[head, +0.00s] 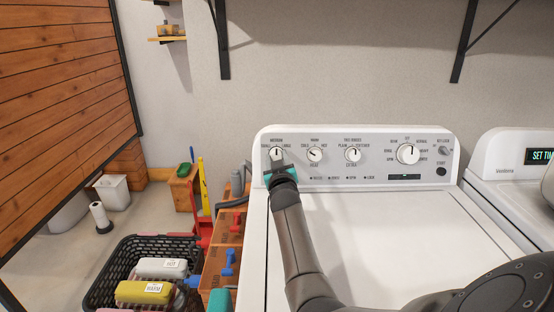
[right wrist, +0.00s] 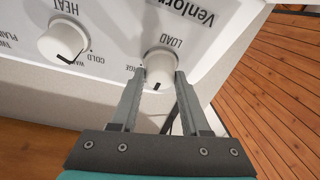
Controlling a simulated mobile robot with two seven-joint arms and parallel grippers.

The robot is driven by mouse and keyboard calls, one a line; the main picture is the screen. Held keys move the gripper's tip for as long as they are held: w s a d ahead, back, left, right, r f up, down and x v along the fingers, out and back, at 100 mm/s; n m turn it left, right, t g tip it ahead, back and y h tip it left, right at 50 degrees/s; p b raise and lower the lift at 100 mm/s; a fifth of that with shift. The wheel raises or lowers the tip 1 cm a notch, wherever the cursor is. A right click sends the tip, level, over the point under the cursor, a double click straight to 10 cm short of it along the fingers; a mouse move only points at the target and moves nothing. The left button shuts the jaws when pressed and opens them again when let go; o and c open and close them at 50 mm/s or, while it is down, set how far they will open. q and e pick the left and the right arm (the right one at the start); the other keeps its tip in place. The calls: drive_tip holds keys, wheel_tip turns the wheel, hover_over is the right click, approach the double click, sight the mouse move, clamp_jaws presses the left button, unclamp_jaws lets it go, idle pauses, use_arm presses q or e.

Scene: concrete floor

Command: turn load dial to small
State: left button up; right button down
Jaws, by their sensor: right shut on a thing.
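The load dial (head: 276,154) is the leftmost white knob on the washer's control panel (head: 375,177). Its dark mark points up, toward the label above it, with other labels to its left and right. In the right wrist view, the panel is upside down and the load dial (right wrist: 160,65) shows its mark near the bottom edge. My right gripper (head: 279,166) is at the dial from below. In the wrist view its two fingers (right wrist: 161,76) are on either side of the knob, shut on it. My left gripper is not in view.
The heat dial (head: 315,154) is just right of the load dial, with another dial (head: 352,154) and a larger one (head: 408,153) further along. A second machine (head: 505,185) stands at the right. A black basket (head: 120,262) with bottles is on the left.

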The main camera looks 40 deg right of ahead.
drive_tip(key=n+y+p, duration=0.1)
drive_tip(key=n+p, duration=0.2)
drive_tip(key=shift+s+d+r, duration=0.1)
drive_tip(key=shift+r, duration=0.05)
drive_tip(key=n+y+p, duration=0.1)
drive_tip(key=n+p, duration=0.1)
drive_tip(key=n, duration=0.1)
drive_tip(key=n+y+p, duration=0.1)
drive_tip(key=n+p, duration=0.3)
drive_tip(key=n, duration=0.1)
drive_tip(key=shift+d+r+y, duration=0.1)
drive_tip(key=shift+y, duration=0.3)
drive_tip(key=shift+n+y+p, duration=0.4)
drive_tip(key=shift+n+p, duration=0.45)
drive_tip(key=shift+n, duration=0.45)
drive_tip(key=shift+c, duration=1.9)
unclamp_jaws()
